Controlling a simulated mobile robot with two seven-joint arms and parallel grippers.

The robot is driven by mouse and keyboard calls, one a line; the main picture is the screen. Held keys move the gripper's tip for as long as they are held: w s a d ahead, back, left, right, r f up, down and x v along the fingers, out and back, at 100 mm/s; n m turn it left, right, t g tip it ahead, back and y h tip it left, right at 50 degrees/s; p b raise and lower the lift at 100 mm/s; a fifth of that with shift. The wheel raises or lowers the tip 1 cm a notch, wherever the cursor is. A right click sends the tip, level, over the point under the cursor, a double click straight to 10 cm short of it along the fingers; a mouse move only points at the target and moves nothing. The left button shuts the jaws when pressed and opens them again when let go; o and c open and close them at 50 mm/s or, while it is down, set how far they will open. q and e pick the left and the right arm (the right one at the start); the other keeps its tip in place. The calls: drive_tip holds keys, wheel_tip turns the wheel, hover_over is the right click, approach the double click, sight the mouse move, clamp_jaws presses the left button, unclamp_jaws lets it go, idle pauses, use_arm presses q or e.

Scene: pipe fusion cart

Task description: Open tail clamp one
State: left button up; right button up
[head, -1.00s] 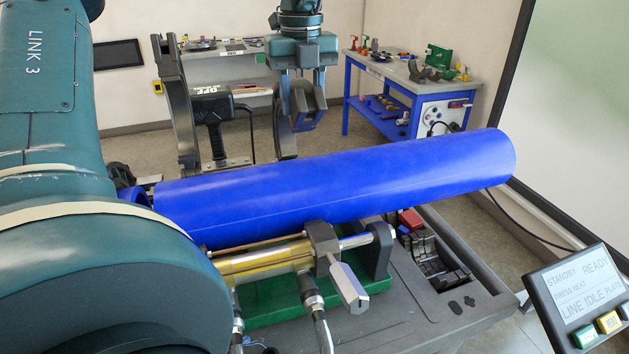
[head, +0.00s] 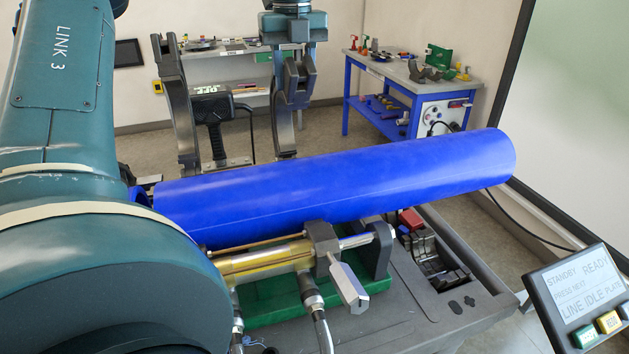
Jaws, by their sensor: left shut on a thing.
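My left gripper (head: 292,84) points down behind the blue pipe and is shut on the top of a dark clamp arm (head: 285,130), which I take to be tail clamp one. This clamp arm stands nearly upright, swung up clear of the pipe. A second dark clamp arm (head: 177,105) stands upright to its left. The long blue pipe (head: 340,185) lies across the cart in front of both clamp arms and hides their lower ends. My right gripper is not in view.
A brass-coloured cylinder (head: 262,264) with hoses sits on a green base (head: 270,307) before the pipe. A control panel (head: 575,295) is at lower right. A black device (head: 212,108) stands between the clamp arms. A blue workbench (head: 380,115) is behind.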

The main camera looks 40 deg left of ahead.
use_arm(q)
drive_tip(key=shift+w+a+r, duration=0.15)
drive_tip(key=shift+a, duration=0.2)
drive_tip(key=shift+w+a+r, duration=0.25)
drive_tip(key=shift+w+a, duration=0.1)
drive_tip(key=shift+a, duration=0.3)
drive_tip(key=shift+w+a+r, duration=0.2)
drive_tip(key=shift+w+a, duration=0.15)
drive_tip(key=shift+a, duration=0.35)
drive_tip(key=shift+w+a+r, duration=0.25)
drive_tip(key=shift+w+a, duration=0.1)
drive_tip(key=shift+a, duration=0.3)
